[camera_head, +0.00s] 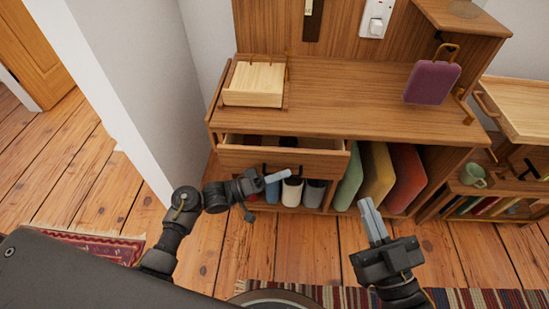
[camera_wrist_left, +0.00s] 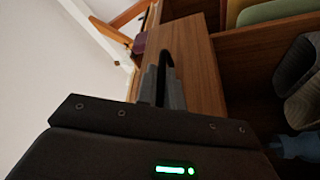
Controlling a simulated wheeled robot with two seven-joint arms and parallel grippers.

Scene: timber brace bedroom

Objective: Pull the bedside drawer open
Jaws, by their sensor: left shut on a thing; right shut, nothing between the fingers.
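The wooden bedside drawer (camera_head: 240,158) sits under the top of the wooden cabinet (camera_head: 350,100). It is pulled part way out, and a strip of its inside shows behind the front. My left gripper (camera_head: 287,173) is at the drawer front, shut on the dark handle (camera_head: 265,167). In the left wrist view the fingers (camera_wrist_left: 162,88) close around the black handle (camera_wrist_left: 167,62) on the drawer front (camera_wrist_left: 198,60). My right gripper (camera_head: 369,207) is shut and empty, in front of the cabinet and apart from it.
A wooden tray box (camera_head: 254,84) and a purple padded item (camera_head: 432,82) stand on the cabinet top. Below are several cylinders (camera_head: 291,191) and coloured cushions (camera_head: 377,173). A green mug (camera_head: 473,174) is on the right shelf. A white wall edge (camera_head: 135,100) stands left.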

